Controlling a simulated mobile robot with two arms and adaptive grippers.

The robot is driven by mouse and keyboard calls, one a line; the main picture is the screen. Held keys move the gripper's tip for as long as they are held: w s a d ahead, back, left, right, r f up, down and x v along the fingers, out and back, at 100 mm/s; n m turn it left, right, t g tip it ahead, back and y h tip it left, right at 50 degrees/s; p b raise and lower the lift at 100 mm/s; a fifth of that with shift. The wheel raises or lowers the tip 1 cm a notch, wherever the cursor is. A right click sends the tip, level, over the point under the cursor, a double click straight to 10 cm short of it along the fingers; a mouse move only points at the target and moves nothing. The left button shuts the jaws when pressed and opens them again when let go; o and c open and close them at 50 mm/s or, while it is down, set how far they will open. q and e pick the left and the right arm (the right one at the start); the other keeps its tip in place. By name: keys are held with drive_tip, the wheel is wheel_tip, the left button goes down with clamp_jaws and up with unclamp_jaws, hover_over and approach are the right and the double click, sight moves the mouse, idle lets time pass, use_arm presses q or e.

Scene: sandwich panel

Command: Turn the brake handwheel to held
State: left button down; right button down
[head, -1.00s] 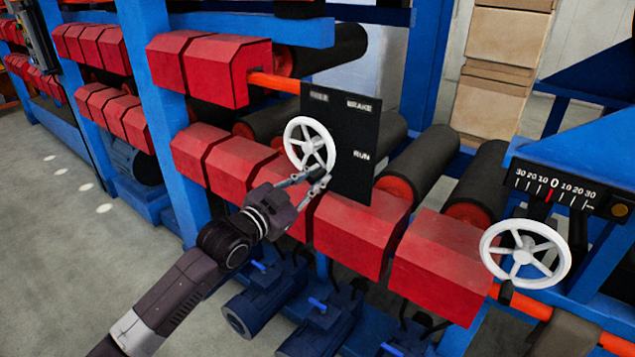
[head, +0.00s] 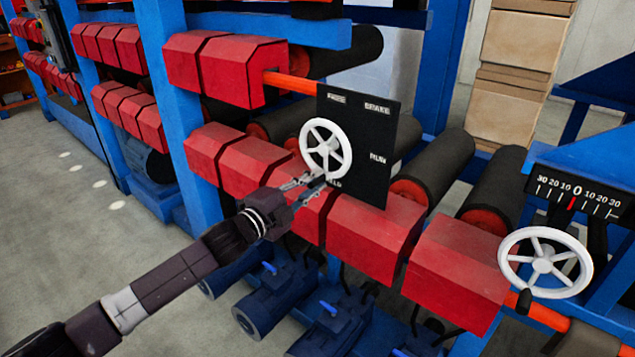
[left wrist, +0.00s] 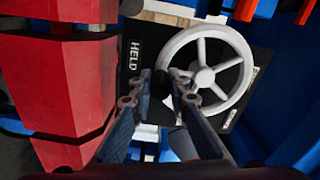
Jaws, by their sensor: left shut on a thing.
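The brake handwheel (head: 326,149) is a white spoked wheel on a black panel (head: 375,150) marked BRAKE, with a RUN label at its right. A HELD label (head: 334,183) shows partly below the wheel, and clearly in the left wrist view (left wrist: 135,55). My left gripper (head: 322,179) is at the wheel's lower rim, its fingers closed around a dark handle (left wrist: 161,88) that they mostly hide. In the left wrist view the white wheel (left wrist: 204,77) lies just beyond and right of the fingertips. My right gripper is not in view.
Red roller guards (head: 375,240) run below and beside the panel. Dark rollers (head: 435,165) lie behind it. A second white handwheel (head: 543,265) stands at right under a numbered scale (head: 578,195). Blue motors (head: 262,305) sit low. The grey floor (head: 70,240) at left is clear.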

use_arm(q)
drive_tip(key=shift+w+a+f+m, duration=0.15)
drive_tip(key=shift+a+m, duration=0.05)
drive_tip(key=shift+m, duration=0.2)
idle(0.3)
drive_tip(key=c, duration=1.8)
unclamp_jaws()
drive_tip(key=shift+a, duration=0.1)
drive_tip(key=v, duration=1.2)
